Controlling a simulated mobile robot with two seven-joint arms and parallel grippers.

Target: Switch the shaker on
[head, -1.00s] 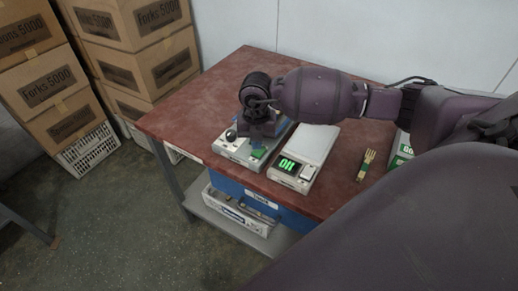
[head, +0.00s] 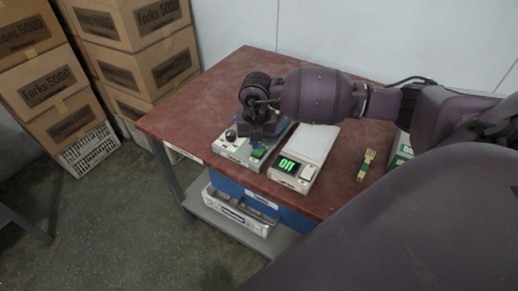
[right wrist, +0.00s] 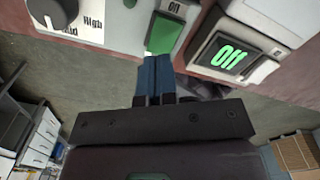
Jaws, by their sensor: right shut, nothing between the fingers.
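A pale device with a dark knob marked High and a green switch stands on the red table; I take it for the shaker (head: 229,148). My right gripper (head: 256,142) is over the device's front. In the right wrist view its blue fingers (right wrist: 153,60) are shut, empty, with the tips at the switch's near edge. I cannot tell whether they touch it. The gripper and arm hide the device's back part. My left gripper is out of view.
A small fork bundle (head: 365,163) and a green-and-white box (head: 401,152) lie further right. The table's left part (head: 205,105) is clear.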

